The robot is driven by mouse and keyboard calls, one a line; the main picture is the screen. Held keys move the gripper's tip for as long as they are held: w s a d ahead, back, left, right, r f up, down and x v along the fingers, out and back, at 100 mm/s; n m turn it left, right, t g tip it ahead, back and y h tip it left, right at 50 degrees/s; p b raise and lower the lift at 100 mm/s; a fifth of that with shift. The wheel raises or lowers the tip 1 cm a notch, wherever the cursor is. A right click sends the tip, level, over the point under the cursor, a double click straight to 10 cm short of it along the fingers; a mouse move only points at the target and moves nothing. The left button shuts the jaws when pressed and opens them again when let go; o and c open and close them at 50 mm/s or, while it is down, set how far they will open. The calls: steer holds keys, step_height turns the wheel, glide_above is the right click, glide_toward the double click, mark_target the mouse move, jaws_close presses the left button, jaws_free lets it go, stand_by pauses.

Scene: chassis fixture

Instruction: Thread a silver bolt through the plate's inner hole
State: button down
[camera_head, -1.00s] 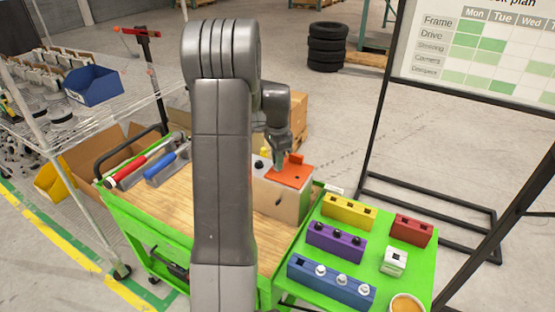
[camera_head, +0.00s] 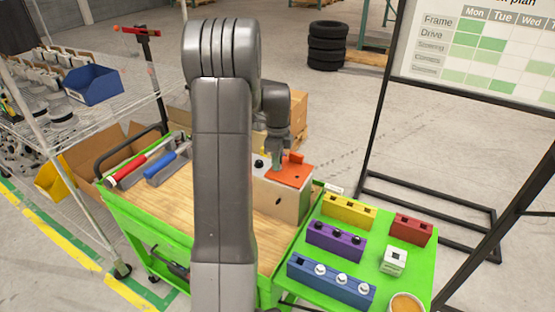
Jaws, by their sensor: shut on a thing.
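The orange plate (camera_head: 292,173) lies on top of a pale fixture block (camera_head: 280,199) at the right end of the wooden cart top. It has a raised tab at its far edge and a small dark hole near its right side. My gripper (camera_head: 277,161) points down over the plate's left part, shut on what appears to be a silver bolt, too small and covered to see clearly. The inner hole under the fingers is hidden. Several other silver bolts (camera_head: 342,279) stand in the blue block (camera_head: 311,281), whose left hole is empty.
A green side tray (camera_head: 394,283) holds yellow (camera_head: 348,212), purple (camera_head: 335,242) and red (camera_head: 411,229) blocks, a white block (camera_head: 394,261) and a round cup (camera_head: 405,303). Black bolts stand in the purple block. My own arm hides the middle of the cart.

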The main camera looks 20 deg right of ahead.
steer(key=m, duration=0.2)
steer(key=f+m, duration=0.1)
steer(key=m, duration=0.2)
steer(key=shift+s+a, duration=0.1)
steer(key=shift+s, duration=0.1)
steer(key=shift+m, duration=0.7)
steer(key=shift+m, duration=1.8)
steer(key=c, duration=1.3)
jaws_free()
steer(key=shift+o, duration=0.2)
steer(key=shift+w, duration=0.15)
steer(key=shift+r, duration=0.1)
